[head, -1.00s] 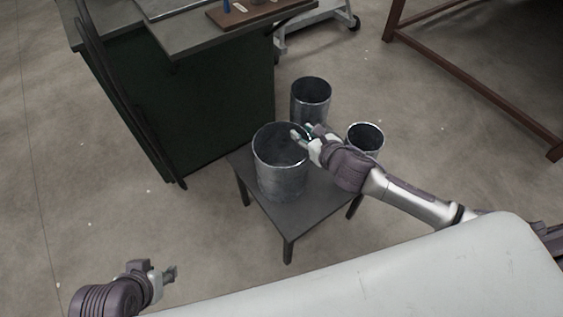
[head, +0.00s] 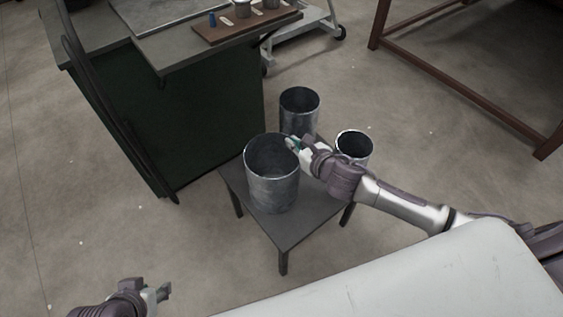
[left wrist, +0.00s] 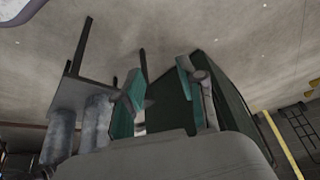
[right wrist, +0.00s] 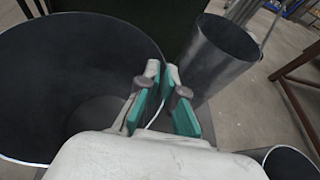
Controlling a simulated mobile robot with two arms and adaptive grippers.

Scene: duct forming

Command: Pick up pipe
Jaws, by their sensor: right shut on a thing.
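Three grey metal pipes stand upright on a small dark table (head: 285,232). The widest pipe (head: 272,192) is at the front left, a medium pipe (head: 299,112) behind it, and a smaller pipe (head: 354,147) at the right. My right gripper (head: 292,143) is at the right rim of the widest pipe, shut on its wall. The right wrist view shows the fingers (right wrist: 163,100) astride the rim of the widest pipe (right wrist: 60,95). My left gripper (head: 164,292) is empty, low at the left, away from the table. Its fingers (left wrist: 160,100) are apart in the left wrist view.
A dark green workbench (head: 190,115) stands close behind and left of the small table. It carries a brown board (head: 247,24) with small items. A brown metal frame (head: 450,90) stands at the right. Open floor lies left and right of the table.

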